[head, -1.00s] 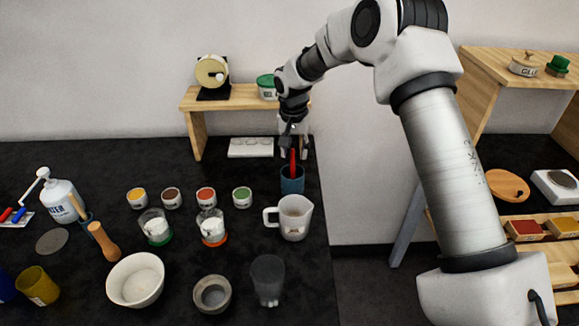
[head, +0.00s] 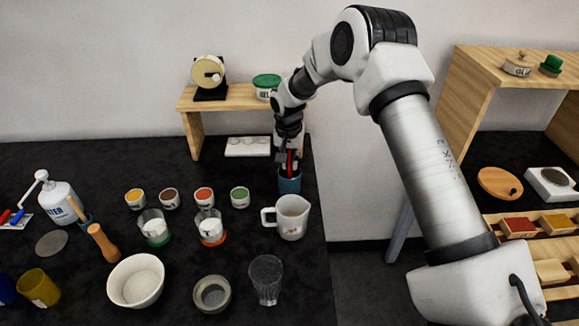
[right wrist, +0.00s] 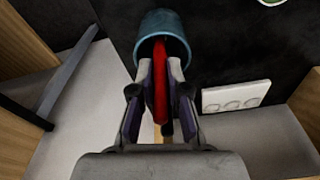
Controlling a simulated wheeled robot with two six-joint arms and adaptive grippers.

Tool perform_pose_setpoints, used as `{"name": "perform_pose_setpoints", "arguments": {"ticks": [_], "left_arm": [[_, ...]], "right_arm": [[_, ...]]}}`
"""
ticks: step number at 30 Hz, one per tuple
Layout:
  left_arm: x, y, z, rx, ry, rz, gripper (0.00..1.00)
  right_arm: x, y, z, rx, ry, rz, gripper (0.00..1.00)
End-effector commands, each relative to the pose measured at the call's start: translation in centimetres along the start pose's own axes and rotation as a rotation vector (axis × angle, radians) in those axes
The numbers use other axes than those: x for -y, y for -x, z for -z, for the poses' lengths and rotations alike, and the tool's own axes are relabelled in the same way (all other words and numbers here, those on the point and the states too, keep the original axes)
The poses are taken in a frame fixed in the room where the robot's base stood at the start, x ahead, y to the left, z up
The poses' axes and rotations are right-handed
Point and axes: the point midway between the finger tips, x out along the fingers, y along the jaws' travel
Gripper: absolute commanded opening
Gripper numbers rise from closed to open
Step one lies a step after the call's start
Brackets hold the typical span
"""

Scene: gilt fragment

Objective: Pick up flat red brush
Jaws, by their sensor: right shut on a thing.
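The flat red brush (head: 290,160) stands upright in a blue cup (head: 290,185) near the right edge of the black table. My right gripper (head: 287,155) is above the cup and shut on the brush. In the right wrist view the red brush (right wrist: 160,85) lies between the two fingers (right wrist: 160,72), and its lower end is inside the cup (right wrist: 163,35). A wooden-coloured part shows behind the gripper. My left gripper is not in view.
Small paint pots (head: 240,197) are to the left. A wooden shelf (head: 240,98) and a white palette (head: 247,146) are behind. The table's right edge is close.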

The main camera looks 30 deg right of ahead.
Motion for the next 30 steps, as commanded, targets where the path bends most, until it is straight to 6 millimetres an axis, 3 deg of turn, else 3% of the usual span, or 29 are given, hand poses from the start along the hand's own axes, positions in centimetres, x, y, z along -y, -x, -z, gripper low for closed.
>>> {"name": "perform_pose_setpoints", "arguments": {"ticks": [8, 22, 27, 30], "left_arm": [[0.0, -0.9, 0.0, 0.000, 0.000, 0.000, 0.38], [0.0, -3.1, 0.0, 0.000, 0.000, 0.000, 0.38], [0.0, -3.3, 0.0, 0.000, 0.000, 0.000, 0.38], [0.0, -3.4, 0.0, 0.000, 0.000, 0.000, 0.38]], "right_arm": [[0.0, 2.4, 0.3, -0.001, 0.000, 0.002, 0.00], [0.1, 14.2, 1.8, -0.003, 0.000, 0.001, 0.00], [0.1, 17.0, 2.1, -0.001, 0.000, 0.001, 0.00], [0.0, 17.7, 2.2, 0.001, 0.000, 0.000, 0.00]]}}
